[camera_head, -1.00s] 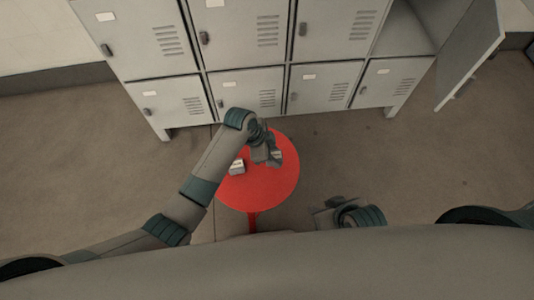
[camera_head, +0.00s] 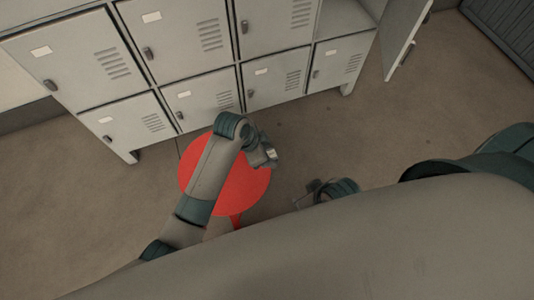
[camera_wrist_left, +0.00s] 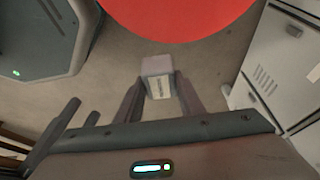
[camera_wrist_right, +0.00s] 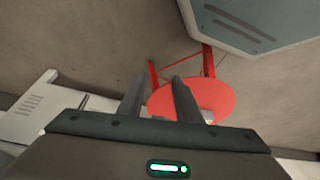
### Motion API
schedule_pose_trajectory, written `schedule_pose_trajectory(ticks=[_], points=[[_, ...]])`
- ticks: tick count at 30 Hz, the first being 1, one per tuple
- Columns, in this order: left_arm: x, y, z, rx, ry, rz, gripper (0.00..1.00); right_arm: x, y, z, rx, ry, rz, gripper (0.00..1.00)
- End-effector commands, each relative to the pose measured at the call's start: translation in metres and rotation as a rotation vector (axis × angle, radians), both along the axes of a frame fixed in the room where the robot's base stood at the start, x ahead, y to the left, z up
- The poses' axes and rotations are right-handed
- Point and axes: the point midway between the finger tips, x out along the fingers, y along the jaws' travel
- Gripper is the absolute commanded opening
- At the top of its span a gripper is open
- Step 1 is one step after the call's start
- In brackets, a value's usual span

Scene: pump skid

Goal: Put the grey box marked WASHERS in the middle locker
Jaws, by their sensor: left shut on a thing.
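My left gripper (camera_head: 264,158) is shut on a small grey box (camera_wrist_left: 157,67) with a white label. The box shows between its fingers in the left wrist view; the lettering is too small to read surely. In the head view the held box (camera_head: 272,154) is at the right edge of the red round table, seen from above. A bank of grey lockers (camera_head: 190,100) stands beyond the table in two rows. The upper right locker (camera_head: 345,18) is open. My right gripper (camera_wrist_right: 160,95) has its fingers apart and empty, low in front of my body in the head view.
The red table (camera_head: 235,185) stands between me and the lockers, partly hidden by my left arm. A small grey thing (camera_wrist_right: 208,116) shows at the table in the right wrist view. The open locker door (camera_head: 403,38) swings out to the right.

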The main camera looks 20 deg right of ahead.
Motion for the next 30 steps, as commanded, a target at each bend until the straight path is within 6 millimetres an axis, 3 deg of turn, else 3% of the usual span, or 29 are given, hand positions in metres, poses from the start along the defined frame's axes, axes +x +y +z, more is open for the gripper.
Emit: schedule_pose_trajectory(ticks=[8,14,20,30], points=[[0.001,0.002,0.001,0.0,-0.001,0.005,0.09,0.0,-0.001,-0.001,-0.001,0.0,-0.003,0.31],[0.009,0.018,0.013,0.001,-0.002,0.07,0.09,0.005,0.001,-0.008,0.0,-0.005,-0.001,0.31],[0.029,0.06,0.041,0.001,-0.005,0.239,0.09,0.015,0.004,-0.028,0.004,-0.019,-0.001,0.31],[0.064,0.158,0.118,0.0,-0.008,0.658,0.09,0.03,0.009,-0.078,0.011,-0.054,0.0,0.31]])
